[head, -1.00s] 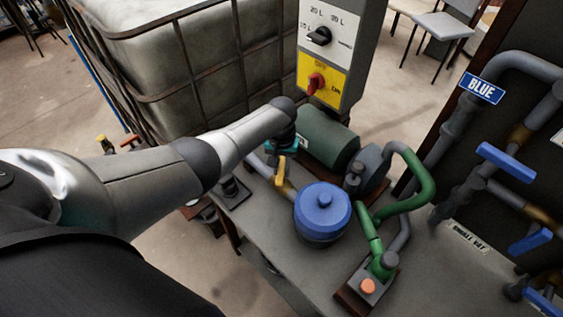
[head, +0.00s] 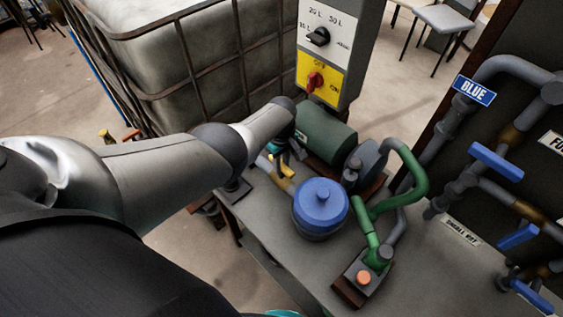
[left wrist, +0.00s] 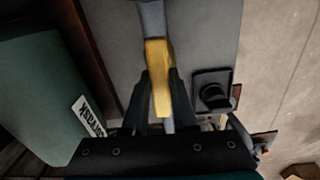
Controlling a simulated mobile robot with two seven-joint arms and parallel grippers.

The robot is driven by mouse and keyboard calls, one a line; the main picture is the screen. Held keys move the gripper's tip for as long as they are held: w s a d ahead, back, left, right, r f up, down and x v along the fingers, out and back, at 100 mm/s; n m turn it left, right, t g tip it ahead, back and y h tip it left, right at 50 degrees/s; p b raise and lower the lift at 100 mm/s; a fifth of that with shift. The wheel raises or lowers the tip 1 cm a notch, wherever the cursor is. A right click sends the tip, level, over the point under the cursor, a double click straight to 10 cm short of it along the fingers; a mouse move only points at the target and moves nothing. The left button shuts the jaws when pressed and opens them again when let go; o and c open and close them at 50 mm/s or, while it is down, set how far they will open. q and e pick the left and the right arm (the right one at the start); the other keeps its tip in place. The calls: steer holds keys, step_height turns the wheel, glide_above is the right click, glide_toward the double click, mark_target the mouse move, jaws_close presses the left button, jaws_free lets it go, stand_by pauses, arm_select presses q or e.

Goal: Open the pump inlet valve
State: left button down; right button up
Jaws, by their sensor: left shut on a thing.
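The valve has a yellow handle (head: 287,170) on a grey pipe with a brass-coloured section, left of the blue-lidded pump strainer (head: 321,205). My left gripper (head: 281,157) reaches it from the left, partly hidden by its own arm. In the left wrist view the yellow handle (left wrist: 158,75) lies between the two dark fingers of the left gripper (left wrist: 162,90), which are shut on it. There the handle runs nearly in line with the pipe (left wrist: 151,18). My right gripper's fingers are not in view.
The green pump motor (head: 325,136) stands just behind the left gripper. The switch box (head: 328,50) rises behind it, and a caged tank (head: 150,60) stands at the back left. Green hose (head: 421,178) and blue-handled pipes (head: 496,162) lie to the right. The bench front (head: 275,235) is bare.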

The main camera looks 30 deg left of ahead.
arm_select(q)
steer(key=shift+w+a+r+n, duration=0.1)
steer(key=shift+n, duration=0.5)
steer(key=c, duration=0.7)
jaws_free()
step_height(320, 180, up, 15)
steer(key=p, duration=0.9)
